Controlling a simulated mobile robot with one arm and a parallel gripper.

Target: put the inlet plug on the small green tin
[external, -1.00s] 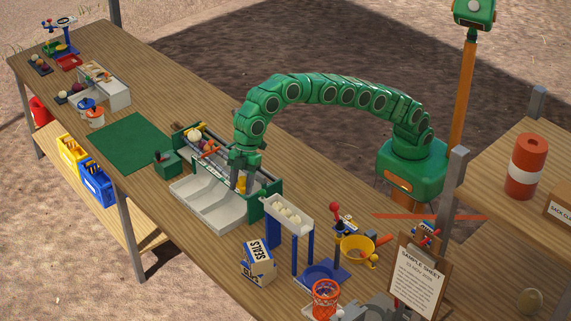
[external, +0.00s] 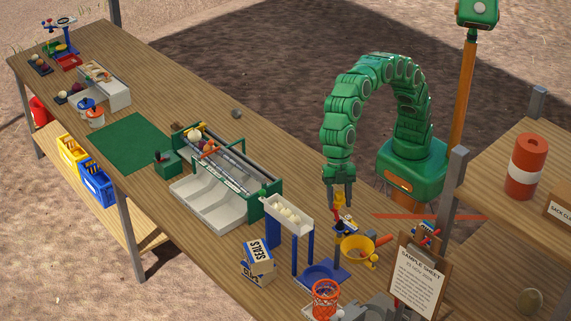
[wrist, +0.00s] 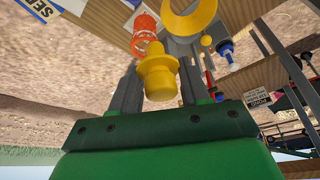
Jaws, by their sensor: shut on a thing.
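The inlet plug is a yellow stepped piece with a wide flange (wrist: 158,80), held between the fingers of my gripper (wrist: 159,62) in the wrist view. In the external view my gripper (external: 341,204) points down with the yellow plug (external: 339,199) between its fingertips, above the right part of the bench, just behind the yellow funnel. A small dark green box-like container (external: 167,164), which may be the green tin, stands beside the green mat, far to the left of my gripper. I cannot tell for sure that it is the tin.
The green-framed elevator with its pale tray (external: 208,203) stands mid-bench. Near my gripper are the yellow funnel (external: 357,247), a white trough on blue posts (external: 287,215), an orange basket (external: 325,293) and a clipboard (external: 416,275). The green mat (external: 131,142) is bare.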

